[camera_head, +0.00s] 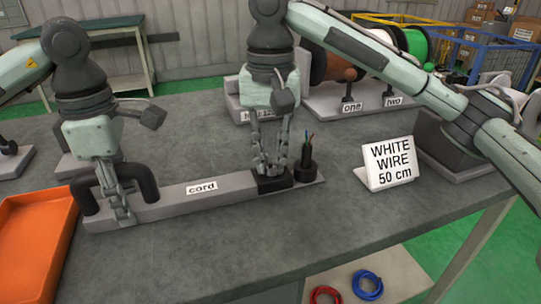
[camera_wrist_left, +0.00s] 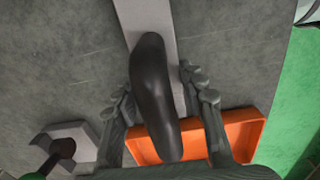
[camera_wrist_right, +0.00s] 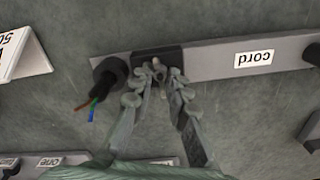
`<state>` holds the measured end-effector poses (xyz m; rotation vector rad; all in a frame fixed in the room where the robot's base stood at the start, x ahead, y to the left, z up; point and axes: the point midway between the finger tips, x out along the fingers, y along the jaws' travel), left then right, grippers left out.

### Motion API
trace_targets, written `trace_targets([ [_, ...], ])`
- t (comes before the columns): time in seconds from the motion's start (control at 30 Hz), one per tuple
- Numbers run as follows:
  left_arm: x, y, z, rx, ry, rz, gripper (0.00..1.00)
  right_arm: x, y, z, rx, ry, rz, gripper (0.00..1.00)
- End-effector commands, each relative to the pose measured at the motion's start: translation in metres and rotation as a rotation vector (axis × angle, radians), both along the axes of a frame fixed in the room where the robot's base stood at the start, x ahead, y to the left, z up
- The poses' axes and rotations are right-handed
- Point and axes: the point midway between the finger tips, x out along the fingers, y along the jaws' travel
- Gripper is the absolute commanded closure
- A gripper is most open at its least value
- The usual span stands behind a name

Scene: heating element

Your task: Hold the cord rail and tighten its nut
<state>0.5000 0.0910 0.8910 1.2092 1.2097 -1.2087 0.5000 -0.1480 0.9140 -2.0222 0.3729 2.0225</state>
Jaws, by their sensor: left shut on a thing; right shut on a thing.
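The cord rail (camera_head: 234,184) is a long light-grey bar labelled "cord", lying on the grey table. A black arched handle (camera_head: 148,180) stands at its left end, and a black block (camera_head: 266,184) sits near its right end. My left gripper (camera_head: 122,214) is shut on the handle; its fingers lie on both sides of it in the left wrist view (camera_wrist_left: 160,100). My right gripper (camera_wrist_right: 160,75) is shut on a small nut (camera_wrist_right: 158,70) at the black block, mostly hidden by the fingers. A black cable end (camera_wrist_right: 108,75) with coloured wires stands beside the block.
An orange tray (camera_head: 35,240) is at the left edge. A "WHITE WIRE 50 cm" sign (camera_head: 390,163) stands right of the rail. Wire spools (camera_head: 355,55) with labelled holders are behind. The table front is clear.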

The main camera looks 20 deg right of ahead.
Motion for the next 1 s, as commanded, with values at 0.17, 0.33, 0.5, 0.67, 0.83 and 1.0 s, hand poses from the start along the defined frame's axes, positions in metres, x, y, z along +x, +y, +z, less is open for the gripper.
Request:
trace_targets([
  [0.17,0.0,0.0,0.0,0.001,0.001,0.0,1.0,0.0,0.0,0.001,0.001,-0.001,0.001,0.75],
  [0.33,0.0,0.0,0.0,0.0,0.001,0.0,1.0,0.0,0.0,0.0,0.001,0.0,0.001,0.63],
  [0.5,0.0,0.0,0.0,0.0,0.001,0.0,1.0,0.0,0.0,0.0,0.0,0.0,0.002,0.63],
  [0.67,0.0,0.0,0.0,-0.001,0.001,0.0,1.0,0.001,0.0,0.01,0.001,-0.004,0.002,0.63],
  [0.83,0.0,0.0,0.0,-0.001,0.001,0.0,1.0,0.001,0.0,0.042,0.0,-0.009,0.0,0.63],
  [1.0,0.0,0.0,0.0,-0.001,0.001,0.0,1.0,0.001,0.0,0.079,0.0,-0.008,0.0,0.63],
])
